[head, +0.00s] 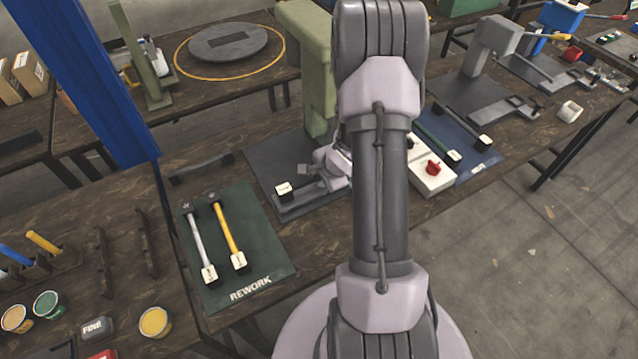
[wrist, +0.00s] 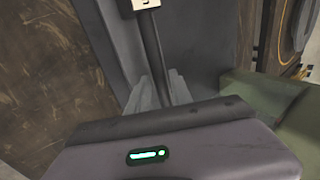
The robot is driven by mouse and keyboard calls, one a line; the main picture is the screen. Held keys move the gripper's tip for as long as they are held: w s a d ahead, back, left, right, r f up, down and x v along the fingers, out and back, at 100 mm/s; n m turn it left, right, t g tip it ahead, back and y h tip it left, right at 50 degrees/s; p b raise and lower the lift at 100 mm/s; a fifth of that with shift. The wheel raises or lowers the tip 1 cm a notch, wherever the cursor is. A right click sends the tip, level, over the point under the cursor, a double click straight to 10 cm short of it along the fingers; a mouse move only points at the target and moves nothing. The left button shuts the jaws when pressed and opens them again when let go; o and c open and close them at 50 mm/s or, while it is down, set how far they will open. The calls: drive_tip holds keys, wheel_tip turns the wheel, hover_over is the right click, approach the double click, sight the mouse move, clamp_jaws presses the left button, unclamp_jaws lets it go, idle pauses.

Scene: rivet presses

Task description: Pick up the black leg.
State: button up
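A black leg (head: 310,190) with a white tagged end block (head: 283,189) lies on the grey base plate of the green press in the head view. In the wrist view the dark leg (wrist: 151,45) runs from its white end block (wrist: 146,4) down between my gripper's two grey fingers (wrist: 163,88). The fingers stand close on either side of it; whether they press on it is unclear. My gripper (head: 325,172) is at the leg's far end in the head view, partly hidden by my arm. Another dark leg (head: 462,124) lies on the blue mat.
A green rework mat (head: 255,205) at left holds a white leg (head: 198,240) and a yellow leg (head: 228,230). The green press column (head: 312,80) rises just behind my gripper. A white box with a red knob (head: 432,168) stands right of my arm. A blue post (head: 95,80) stands at left.

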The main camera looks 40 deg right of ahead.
drive_tip(key=shift+r, duration=0.15)
clamp_jaws()
